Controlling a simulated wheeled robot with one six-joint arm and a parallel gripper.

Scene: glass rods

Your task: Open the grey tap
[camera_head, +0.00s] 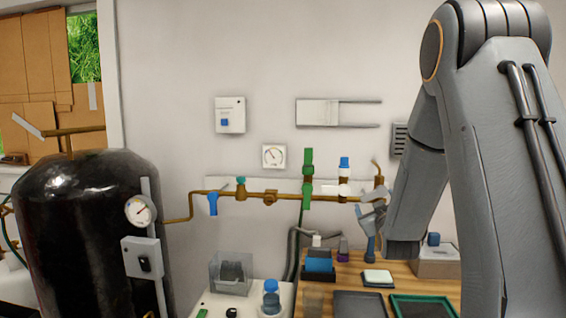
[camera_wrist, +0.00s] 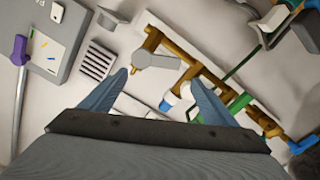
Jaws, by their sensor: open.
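The grey tap (camera_wrist: 153,61) shows in the wrist view as a grey lever with a round hub. It is on the brass pipe at the end of the wall rail. My gripper (camera_wrist: 158,78) is open, with its two fingers spread wide. In that picture the lever lies between and just beyond the fingertips; I see no contact. In the head view my gripper (camera_head: 371,216) is in front of the right end of the pipe, and it and my arm partly hide the tap there.
A black tank (camera_head: 85,235) stands at left. Trays and small boxes are on the wooden bench (camera_head: 345,277) below.

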